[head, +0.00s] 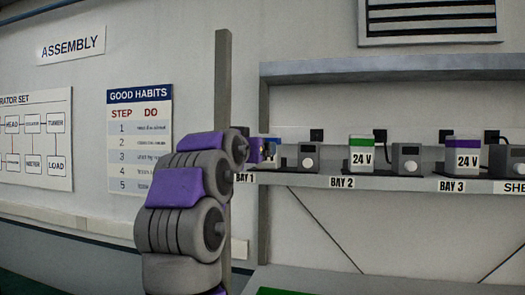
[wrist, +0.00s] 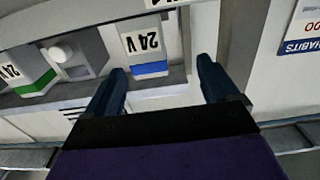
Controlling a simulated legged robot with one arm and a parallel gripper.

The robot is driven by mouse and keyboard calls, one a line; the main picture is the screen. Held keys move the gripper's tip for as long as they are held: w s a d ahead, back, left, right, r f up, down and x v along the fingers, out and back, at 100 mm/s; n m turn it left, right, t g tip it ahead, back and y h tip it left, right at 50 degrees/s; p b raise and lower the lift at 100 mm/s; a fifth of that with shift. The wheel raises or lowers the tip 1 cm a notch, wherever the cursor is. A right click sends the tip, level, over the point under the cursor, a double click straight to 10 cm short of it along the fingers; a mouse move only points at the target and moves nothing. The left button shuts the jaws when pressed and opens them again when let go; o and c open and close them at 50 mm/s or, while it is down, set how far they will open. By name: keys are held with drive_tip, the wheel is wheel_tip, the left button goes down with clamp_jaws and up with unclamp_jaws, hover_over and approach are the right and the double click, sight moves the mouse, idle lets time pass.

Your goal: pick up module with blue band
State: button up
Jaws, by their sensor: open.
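The module with the blue band (wrist: 149,68) is a white block marked 24 V, upside down in the wrist view. It stands on the shelf. My gripper (wrist: 160,74) is open with two dark blue fingers. In the wrist view the module shows beyond the fingers, nearer the left one, with nothing held between them. In the head view part of my gripper (head: 255,151) shows at BAY 1.
A green-banded module (head: 361,153) stands at BAY 2 and a purple-banded one (head: 467,156) at BAY 3. Grey dial units (head: 311,158) stand beside the modules on the shelf (head: 400,183). An upper shelf (head: 390,68) runs above, with a grey post (head: 263,225) at left.

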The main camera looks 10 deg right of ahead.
sight(271, 169)
drive_tip(key=w+d, duration=0.1)
drive_tip(key=d, duration=0.1)
drive_tip(key=w+d, duration=0.1)
drive_tip(key=w+d+p, duration=0.1)
drive_tip(key=w+d, duration=0.1)
drive_tip(key=shift+d+r, duration=0.1)
drive_tip(key=shift+d, duration=0.25)
drive_tip(key=shift+w, duration=0.35)
drive_tip(key=w+p, duration=0.1)
drive_tip(key=w+a+p, duration=0.1)
drive_tip(key=shift+w+a, duration=0.15)
drive_tip(key=shift+w, duration=0.55)
drive_tip(key=shift+w+d+f+p, duration=0.15)
drive_tip(key=shift+w+d+p, duration=0.1)
drive_tip(key=shift+d, duration=0.4)
drive_tip(key=shift+w+d+f+p, duration=0.15)
drive_tip(key=shift+w+d, duration=0.1)
drive_tip(key=shift+d, duration=0.35)
drive_tip(key=shift+d+r, duration=0.1)
drive_tip(key=shift+d, duration=0.2)
drive_tip(key=shift+s, duration=0.1)
drive_tip(key=shift+c, duration=1.1)
drive_tip(key=shift+a, duration=1.15)
drive_tip(key=c, duration=0.6)
drive_tip(key=shift+c, duration=0.7)
drive_tip(key=shift+d, duration=0.6)
drive_tip(key=shift+c, duration=1.2)
drive_tip(key=shift+d, duration=0.35)
drive_tip(key=shift+a+r, duration=0.1)
drive_tip(key=shift+r, duration=0.05)
